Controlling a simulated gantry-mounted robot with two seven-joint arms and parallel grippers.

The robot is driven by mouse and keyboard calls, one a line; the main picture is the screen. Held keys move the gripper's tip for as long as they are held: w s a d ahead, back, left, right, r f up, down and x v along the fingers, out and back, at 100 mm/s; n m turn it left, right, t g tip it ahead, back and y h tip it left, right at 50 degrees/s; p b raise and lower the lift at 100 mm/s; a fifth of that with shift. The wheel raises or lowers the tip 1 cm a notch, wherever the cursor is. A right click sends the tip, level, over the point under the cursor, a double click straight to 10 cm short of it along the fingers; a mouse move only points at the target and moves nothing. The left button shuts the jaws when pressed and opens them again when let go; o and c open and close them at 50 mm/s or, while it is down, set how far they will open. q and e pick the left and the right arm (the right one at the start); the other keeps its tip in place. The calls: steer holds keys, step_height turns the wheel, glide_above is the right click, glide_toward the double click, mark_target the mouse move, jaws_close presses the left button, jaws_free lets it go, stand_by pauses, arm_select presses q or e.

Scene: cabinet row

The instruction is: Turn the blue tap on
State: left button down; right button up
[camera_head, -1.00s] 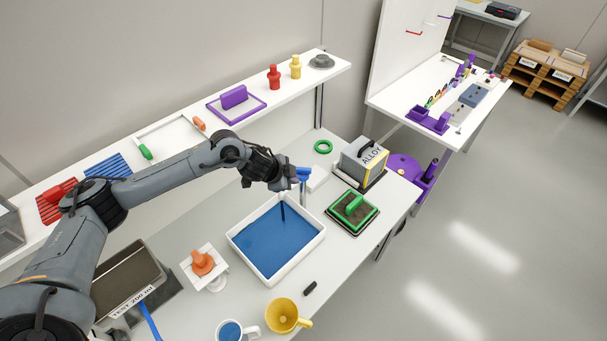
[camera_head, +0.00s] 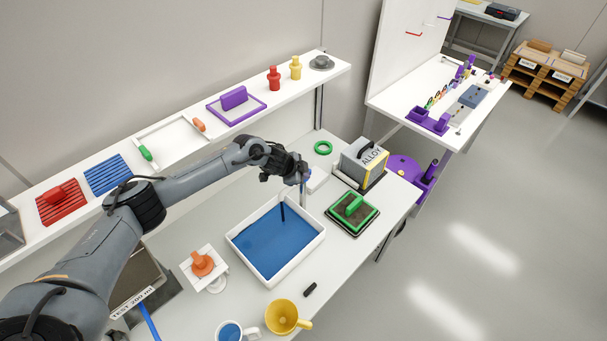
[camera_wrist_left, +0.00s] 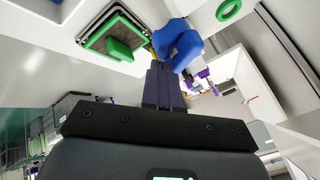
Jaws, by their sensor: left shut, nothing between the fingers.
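The blue tap (camera_head: 305,181) stands at the back right edge of a white basin (camera_head: 317,238) with a blue inside. Its top is partly hidden by my left gripper (camera_head: 300,170). A thin dark blue upright shape (camera_head: 283,213) shows over the basin; I cannot tell if it is spout or water. In the left wrist view, the blue tap part (camera_wrist_left: 177,45) is just beyond the shut fingertips (camera_wrist_left: 162,72), close to or touching them. The fingers hold nothing. My right gripper is not in view.
A box marked ALLOY (camera_head: 362,160), a green-handled block on a dark tray (camera_head: 352,208) and a green ring (camera_head: 323,147) are nearby. The shelf (camera_head: 297,87) runs behind my arm. A yellow mug (camera_head: 282,317) stands at the front.

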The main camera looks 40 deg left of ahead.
arm_select(q)
steer(key=shift+w+a+f+n+y+p, duration=0.15)
steer(key=shift+w+n+y+p, duration=0.2)
steer(key=shift+n+y+p, duration=0.25)
steer(key=shift+a, duration=0.1)
